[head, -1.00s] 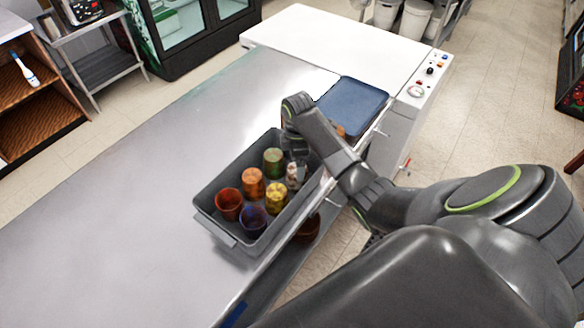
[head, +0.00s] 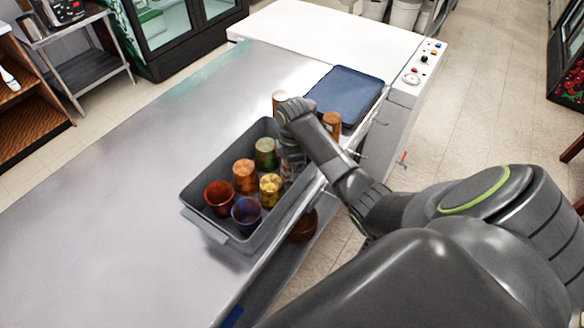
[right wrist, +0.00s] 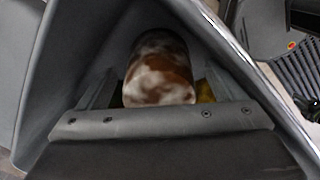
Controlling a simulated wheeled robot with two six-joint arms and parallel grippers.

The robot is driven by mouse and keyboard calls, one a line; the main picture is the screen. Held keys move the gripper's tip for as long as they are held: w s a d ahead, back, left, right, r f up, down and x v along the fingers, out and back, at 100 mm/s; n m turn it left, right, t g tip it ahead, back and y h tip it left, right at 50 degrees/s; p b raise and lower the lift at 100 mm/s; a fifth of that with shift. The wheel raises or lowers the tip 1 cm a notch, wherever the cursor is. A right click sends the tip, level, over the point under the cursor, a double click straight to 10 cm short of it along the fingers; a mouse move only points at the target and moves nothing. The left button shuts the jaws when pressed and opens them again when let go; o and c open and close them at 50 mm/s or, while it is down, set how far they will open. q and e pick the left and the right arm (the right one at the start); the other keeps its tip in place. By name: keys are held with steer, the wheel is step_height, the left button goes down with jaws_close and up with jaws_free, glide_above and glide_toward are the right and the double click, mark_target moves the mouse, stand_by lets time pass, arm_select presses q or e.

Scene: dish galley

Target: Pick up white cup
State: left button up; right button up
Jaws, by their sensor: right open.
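A white cup with brown marbling (right wrist: 160,72) stands in a corner of the grey bus tub (head: 205,160), in the right wrist view. My right gripper (right wrist: 160,88) is open, with a finger on each side of this cup. Whether the fingers touch it I cannot tell. In the head view my right gripper (head: 289,155) reaches into the tub's far right part and hides most of the cup. My left gripper is not in view.
A red cup (head: 218,196), an orange cup (head: 246,176), a green cup (head: 265,152), a yellow cup (head: 270,188) and a blue cup (head: 246,213) share the tub. A brown cup (head: 332,122) and blue tray (head: 349,95) lie beyond. The steel counter (head: 90,220) is clear at left.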

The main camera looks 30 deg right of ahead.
steer(key=shift+w+f, duration=0.1)
steer(key=shift+f, duration=0.35)
steer(key=shift+r, duration=0.1)
steer(key=shift+c, duration=1)
steer(key=c, duration=0.9)
